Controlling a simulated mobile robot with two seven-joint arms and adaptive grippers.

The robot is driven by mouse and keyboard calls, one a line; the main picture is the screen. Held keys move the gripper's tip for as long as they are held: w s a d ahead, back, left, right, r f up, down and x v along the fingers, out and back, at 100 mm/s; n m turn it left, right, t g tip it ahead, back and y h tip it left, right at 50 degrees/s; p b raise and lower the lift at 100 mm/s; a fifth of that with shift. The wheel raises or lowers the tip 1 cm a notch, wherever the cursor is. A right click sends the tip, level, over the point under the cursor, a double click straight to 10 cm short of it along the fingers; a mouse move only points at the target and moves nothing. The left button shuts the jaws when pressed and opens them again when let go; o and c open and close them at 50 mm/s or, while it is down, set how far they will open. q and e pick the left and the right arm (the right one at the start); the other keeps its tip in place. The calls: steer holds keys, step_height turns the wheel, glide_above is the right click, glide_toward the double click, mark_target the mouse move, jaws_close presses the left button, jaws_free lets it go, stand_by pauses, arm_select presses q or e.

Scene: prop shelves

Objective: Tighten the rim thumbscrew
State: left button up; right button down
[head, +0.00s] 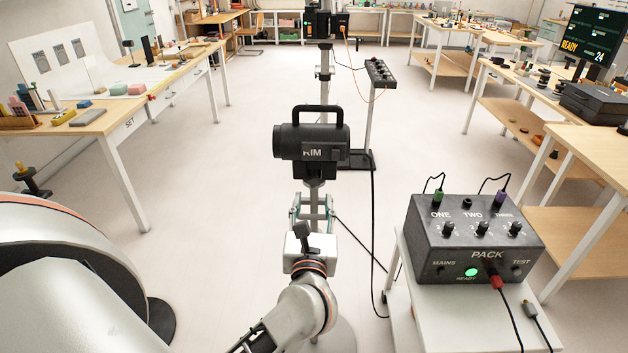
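The black lamp marked RIM (312,142), with a handle on top, stands on a post ahead of me in the middle of the head view. Its rim thumbscrew cannot be made out; the area under the lamp is partly covered by my gripper and wrist. My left gripper (313,208) is just below the lamp, in line with its post. Its linkages show on both sides, but the fingertips are too small and overlapped to tell whether they are apart or touch anything. My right gripper is not in view.
A black PACK box (476,240) with knobs, a lit green light and plugged cables stands on a white stand (450,320) at right. A cable (374,230) hangs beside the lamp post. Another stand (378,72) is behind.

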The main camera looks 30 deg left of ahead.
mark_target(314, 182)
arm_select(q)
steer(key=x, duration=0.4)
steer(key=p+x, duration=0.1)
steer(key=x, duration=0.3)
steer(key=shift+f, duration=0.2)
steer(key=shift+s, duration=0.1)
jaws_close()
